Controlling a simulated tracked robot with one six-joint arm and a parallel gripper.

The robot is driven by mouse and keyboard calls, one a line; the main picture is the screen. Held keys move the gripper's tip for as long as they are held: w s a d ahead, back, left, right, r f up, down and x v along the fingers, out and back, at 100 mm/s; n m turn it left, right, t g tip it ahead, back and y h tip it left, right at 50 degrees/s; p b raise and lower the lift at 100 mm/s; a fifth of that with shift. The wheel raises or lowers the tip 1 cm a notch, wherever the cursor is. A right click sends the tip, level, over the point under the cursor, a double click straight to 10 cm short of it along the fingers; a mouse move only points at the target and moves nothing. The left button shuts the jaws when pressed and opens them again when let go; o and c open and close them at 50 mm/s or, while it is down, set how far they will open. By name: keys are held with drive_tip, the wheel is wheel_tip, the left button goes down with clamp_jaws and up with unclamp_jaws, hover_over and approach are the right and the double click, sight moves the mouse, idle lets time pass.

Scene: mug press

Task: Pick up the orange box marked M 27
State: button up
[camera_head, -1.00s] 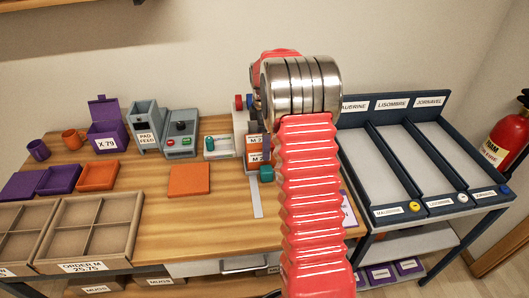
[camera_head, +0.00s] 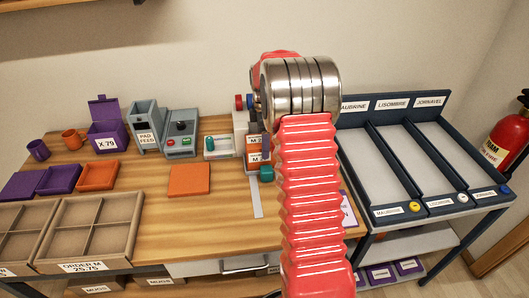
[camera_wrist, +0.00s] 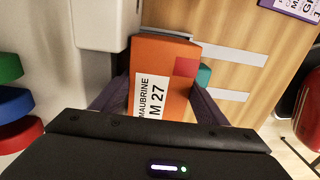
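The orange box marked M 27 (camera_wrist: 176,62) is in the middle of the wrist view, with a white label reading MAUBRINE M 27. My gripper (camera_wrist: 160,92) has one dark finger on each side of this box. Whether the fingers press on its sides or stand slightly apart cannot be made out. In the head view my gripper (camera_head: 257,122) is mostly hidden by my red arm. Below it, orange faces with white labels (camera_head: 256,142) show, partly covered and not fully readable.
A teal part (camera_head: 267,174) and a pale strip lie just in front. Red and blue knobs (camera_head: 239,102) are behind. A grey control unit (camera_head: 180,140) and an orange pad (camera_head: 189,180) stand to the left. A dark-blue sorting rack (camera_head: 357,163) is at the right. The wooden bench (camera_head: 190,225) is clear in front.

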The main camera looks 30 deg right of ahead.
drive_tip(key=c, duration=0.7)
drive_tip(key=shift+r, duration=0.1)
wheel_tip(320, 180, up, 18)
idle(0.4)
idle(0.4)
